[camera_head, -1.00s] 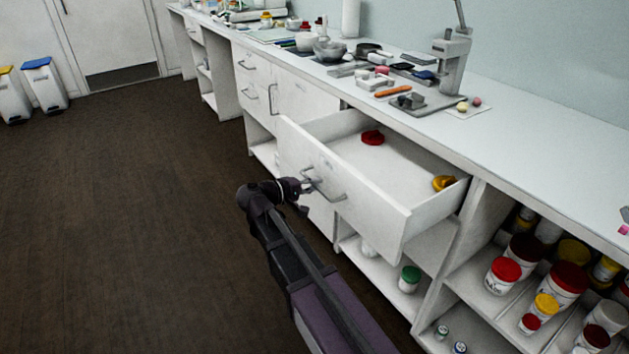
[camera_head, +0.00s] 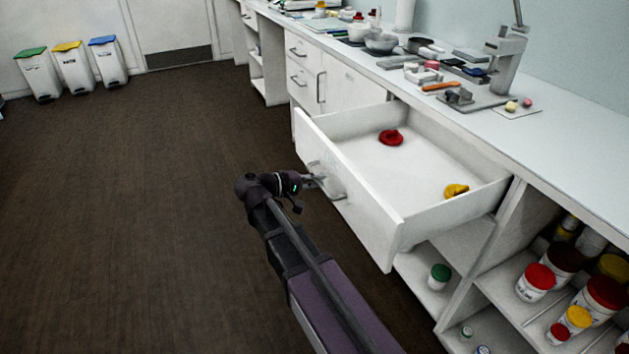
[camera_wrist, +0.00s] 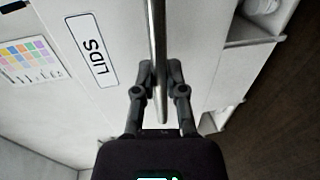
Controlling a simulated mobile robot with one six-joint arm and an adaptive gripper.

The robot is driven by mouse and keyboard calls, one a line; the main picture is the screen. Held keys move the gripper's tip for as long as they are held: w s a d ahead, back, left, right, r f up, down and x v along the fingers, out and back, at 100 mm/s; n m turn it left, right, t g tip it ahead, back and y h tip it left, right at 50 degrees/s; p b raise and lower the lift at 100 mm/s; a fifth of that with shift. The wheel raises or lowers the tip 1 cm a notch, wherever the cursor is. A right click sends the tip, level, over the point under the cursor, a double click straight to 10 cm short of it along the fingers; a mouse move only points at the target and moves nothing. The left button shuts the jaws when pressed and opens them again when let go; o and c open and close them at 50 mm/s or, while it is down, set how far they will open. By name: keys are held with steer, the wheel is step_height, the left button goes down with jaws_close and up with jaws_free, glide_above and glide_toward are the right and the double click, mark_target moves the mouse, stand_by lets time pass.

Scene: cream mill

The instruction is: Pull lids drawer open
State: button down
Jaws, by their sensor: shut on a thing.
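The lids drawer (camera_head: 345,195) is pulled well out from the counter in the head view. A red lid (camera_head: 391,138) and a yellow lid (camera_head: 456,190) lie inside it. In the wrist view the drawer front bears a label reading LIDS (camera_wrist: 92,49). A metal bar handle (camera_wrist: 157,30) runs between the fingers of my gripper (camera_wrist: 160,88), which is shut on it. In the head view my gripper (camera_head: 312,181) is at the handle on the drawer's front face, and its fingers are small there.
The counter (camera_head: 560,135) above holds bowls, tools and a press stand (camera_head: 508,55). Open shelves at the right hold several lidded jars (camera_head: 536,281). Several bins (camera_head: 73,66) stand by the far wall. The brown floor (camera_head: 150,210) left of the drawer is clear.

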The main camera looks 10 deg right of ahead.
steer(key=shift+s+d, duration=0.1)
steer(key=shift+d, duration=0.05)
steer(key=c, duration=0.7)
jaws_free()
